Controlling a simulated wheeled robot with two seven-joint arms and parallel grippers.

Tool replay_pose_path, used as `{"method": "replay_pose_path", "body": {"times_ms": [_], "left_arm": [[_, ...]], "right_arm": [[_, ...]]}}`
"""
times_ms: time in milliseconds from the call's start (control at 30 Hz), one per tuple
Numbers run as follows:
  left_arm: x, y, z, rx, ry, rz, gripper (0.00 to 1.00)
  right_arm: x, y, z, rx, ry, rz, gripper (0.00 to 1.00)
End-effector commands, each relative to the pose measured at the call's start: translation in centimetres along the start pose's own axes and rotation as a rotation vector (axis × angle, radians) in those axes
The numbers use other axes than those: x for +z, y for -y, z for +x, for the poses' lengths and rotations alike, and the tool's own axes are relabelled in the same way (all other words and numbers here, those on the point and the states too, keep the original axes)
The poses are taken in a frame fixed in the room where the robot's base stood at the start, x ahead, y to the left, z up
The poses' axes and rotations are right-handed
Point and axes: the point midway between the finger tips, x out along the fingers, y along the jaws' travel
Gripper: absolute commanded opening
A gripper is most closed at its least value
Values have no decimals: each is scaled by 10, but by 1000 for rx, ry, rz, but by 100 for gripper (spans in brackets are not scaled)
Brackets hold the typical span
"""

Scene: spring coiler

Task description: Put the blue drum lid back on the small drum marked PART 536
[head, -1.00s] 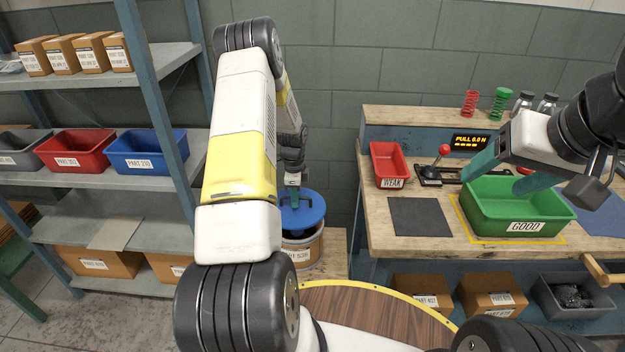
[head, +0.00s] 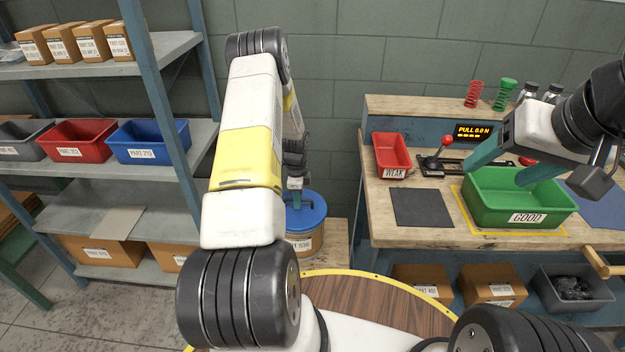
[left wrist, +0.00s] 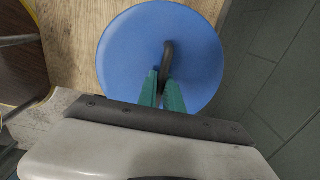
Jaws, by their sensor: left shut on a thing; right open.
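The blue drum lid (head: 312,214) is at the top of the small drum (head: 308,244), which stands on a low wooden surface between shelf and bench. The lid looks level and appears to sit on the rim; its far side is partly hidden by my arm. The drum's label is partly hidden and too small to read surely. My left gripper (head: 295,198) points down and is shut on the lid's handle. In the left wrist view its green fingers (left wrist: 164,88) pinch the dark handle on the blue lid (left wrist: 130,50). My right gripper (head: 505,168) is open and empty by the GOOD bin.
The bench (head: 420,230) at right carries the green GOOD bin (head: 525,218), the red WEAK bin (head: 392,154) and a lever tester (head: 440,158). A shelf rack (head: 165,130) with bins and boxes stands at left, near my left arm. The wall is close behind the drum.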

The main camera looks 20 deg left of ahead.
Motion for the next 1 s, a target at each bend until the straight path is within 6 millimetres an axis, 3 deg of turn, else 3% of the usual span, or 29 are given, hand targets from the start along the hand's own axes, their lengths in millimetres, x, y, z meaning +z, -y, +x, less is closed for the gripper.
{"method": "replay_pose_path", "body": {"times_ms": [433,467,567,867,1000], "left_arm": [[0,0,3,-1,-1,0,0],[0,0,3,-1,-1,0,14],[0,0,3,-1,-1,-1,34],[0,0,3,-1,-1,-1,36],[0,1,-8,-4,-1,-1,36]], "right_arm": [[0,0,0,0,0,0,67],[0,0,0,0,0,0,67],[0,0,0,0,0,0,67],[0,0,0,0,0,0,67],[0,0,0,0,0,0,67]]}}
